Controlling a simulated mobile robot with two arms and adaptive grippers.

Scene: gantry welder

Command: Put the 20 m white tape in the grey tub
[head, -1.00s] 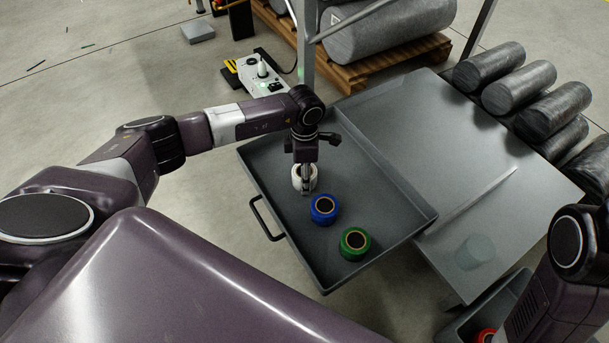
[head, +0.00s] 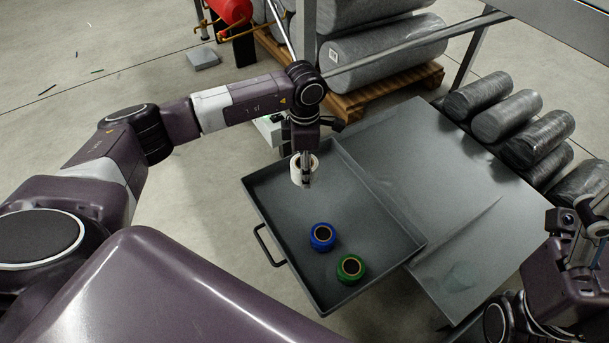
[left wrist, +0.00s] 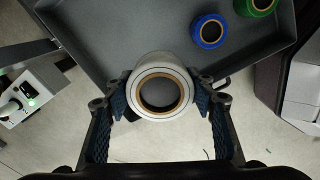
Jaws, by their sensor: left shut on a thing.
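The white tape (head: 304,170) is held by my left gripper (head: 306,182) above the far left part of the grey drawer tray. In the left wrist view the white tape (left wrist: 160,88) sits between the two fingers (left wrist: 160,100), its round hole facing the camera. The fingers close on its sides. My right gripper (head: 588,225) is at the right edge of the head view, away from the tape; its finger opening is unclear. The grey tub is not clearly visible now; the lower right is cut off and partly covered by my right arm.
The drawer tray (head: 370,215) holds a blue tape roll (head: 322,237) and a green tape roll (head: 350,268). Dark rolls (head: 507,115) lie beyond, and a metal post stands behind the left arm.

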